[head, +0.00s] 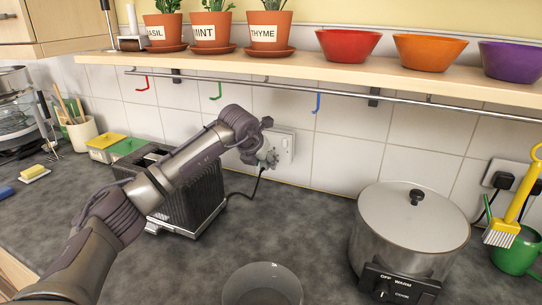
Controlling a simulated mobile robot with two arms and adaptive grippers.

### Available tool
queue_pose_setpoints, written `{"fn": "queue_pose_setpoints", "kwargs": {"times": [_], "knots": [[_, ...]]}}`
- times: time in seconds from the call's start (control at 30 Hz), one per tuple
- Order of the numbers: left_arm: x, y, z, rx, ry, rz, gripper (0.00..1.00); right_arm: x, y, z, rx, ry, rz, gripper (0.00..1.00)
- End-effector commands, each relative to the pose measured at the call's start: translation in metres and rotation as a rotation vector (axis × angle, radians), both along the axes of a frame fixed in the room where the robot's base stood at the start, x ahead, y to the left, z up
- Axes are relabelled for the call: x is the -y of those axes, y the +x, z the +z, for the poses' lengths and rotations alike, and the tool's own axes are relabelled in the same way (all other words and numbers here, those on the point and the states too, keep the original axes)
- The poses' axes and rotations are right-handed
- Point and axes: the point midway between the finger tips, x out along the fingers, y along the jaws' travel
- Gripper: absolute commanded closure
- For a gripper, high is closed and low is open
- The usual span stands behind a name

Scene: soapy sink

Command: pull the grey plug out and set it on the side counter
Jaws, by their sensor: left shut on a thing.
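My left arm reaches in from the lower left over the toaster. Its gripper (268,157) is at the white wall socket (286,146), shut on the plug, which the fingers almost wholly hide. I cannot make out the plug's colour or whether it is still seated in the socket. A dark cord (258,188) hangs from just below the fingers and runs down left toward the black toaster (200,200). My right gripper is not in view.
Grey counter (310,225) is bare between the toaster and the lidded cooker (412,225). A clear bowl (262,288) stands at the front. A shelf (300,65) with a rail and coloured hooks runs above. Another socket with black plugs (502,180) is at right.

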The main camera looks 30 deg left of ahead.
Motion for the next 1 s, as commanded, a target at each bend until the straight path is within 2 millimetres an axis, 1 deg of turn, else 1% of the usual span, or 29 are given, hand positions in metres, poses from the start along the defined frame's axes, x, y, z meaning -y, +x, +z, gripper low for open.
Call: {"fn": "queue_pose_setpoints", "kwargs": {"times": [0.53,0.7,1.0], "knots": [[0.002,-0.032,0.007,0.001,0.000,-0.001,0.88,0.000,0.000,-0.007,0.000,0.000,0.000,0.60],[0.002,-0.035,0.009,0.001,0.000,0.000,0.88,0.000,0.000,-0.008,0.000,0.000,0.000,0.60],[0.002,-0.035,0.009,0.001,0.000,0.000,0.88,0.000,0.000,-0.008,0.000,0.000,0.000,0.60]]}}
